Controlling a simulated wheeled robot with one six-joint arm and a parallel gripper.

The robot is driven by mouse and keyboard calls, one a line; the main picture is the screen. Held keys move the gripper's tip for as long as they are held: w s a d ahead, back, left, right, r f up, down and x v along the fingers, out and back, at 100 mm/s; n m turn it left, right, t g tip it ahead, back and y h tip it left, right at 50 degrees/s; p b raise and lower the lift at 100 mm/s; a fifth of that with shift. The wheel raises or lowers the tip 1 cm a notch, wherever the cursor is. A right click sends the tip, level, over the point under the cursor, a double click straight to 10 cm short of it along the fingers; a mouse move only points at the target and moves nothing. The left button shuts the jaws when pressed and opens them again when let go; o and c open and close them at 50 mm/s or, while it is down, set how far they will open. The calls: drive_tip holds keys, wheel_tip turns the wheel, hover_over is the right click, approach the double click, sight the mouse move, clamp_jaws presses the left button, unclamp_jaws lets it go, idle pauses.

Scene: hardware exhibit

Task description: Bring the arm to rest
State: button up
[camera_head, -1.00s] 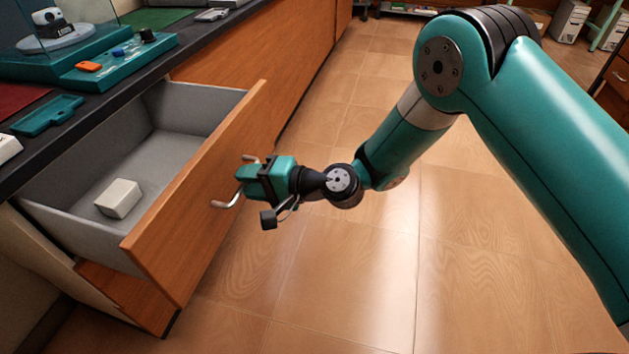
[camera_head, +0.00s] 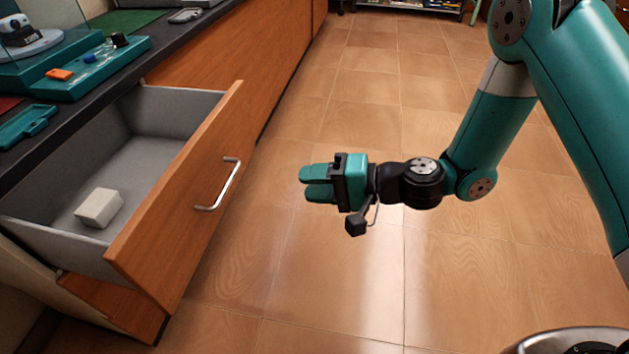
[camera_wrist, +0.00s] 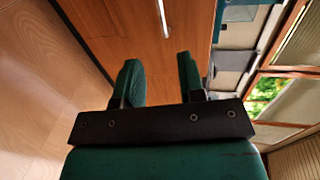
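My gripper (camera_head: 311,183) hangs over the tiled floor in the head view, to the right of the open drawer and apart from it. Its two teal fingers are parted with nothing between them, as the wrist view (camera_wrist: 158,66) shows. My arm is bent and reaches in from the right. The drawer's wooden front (camera_head: 172,205) carries a metal bar handle (camera_head: 230,182), which is clear of the fingers. The handle also shows at the top of the wrist view (camera_wrist: 163,18).
The grey drawer stands pulled out, with a white block (camera_head: 98,207) inside. The dark counter (camera_head: 150,62) above it holds a teal tray (camera_head: 100,75) with small items and a teal holder (camera_head: 27,126). The floor (camera_head: 360,100) around my gripper is clear.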

idle(0.3)
drive_tip(key=s+d+r+n+g+h, duration=0.3)
drive_tip(key=s+r+n+g+h, duration=0.15)
drive_tip(key=s+r+n, duration=0.5)
drive_tip(key=s+d+r+t+h, duration=0.1)
drive_tip(key=s+d+r+h, duration=0.25)
drive_tip(key=d, duration=0.25)
drive_tip(key=s+d+r+t+h, duration=0.1)
drive_tip(key=s+d+r+h, duration=0.25)
drive_tip(key=d, duration=0.25)
wheel_tip(320, 180, up, 23)
drive_tip(key=p, duration=2.3)
drive_tip(key=shift+s+d, duration=0.2)
drive_tip(key=shift+s, duration=0.15)
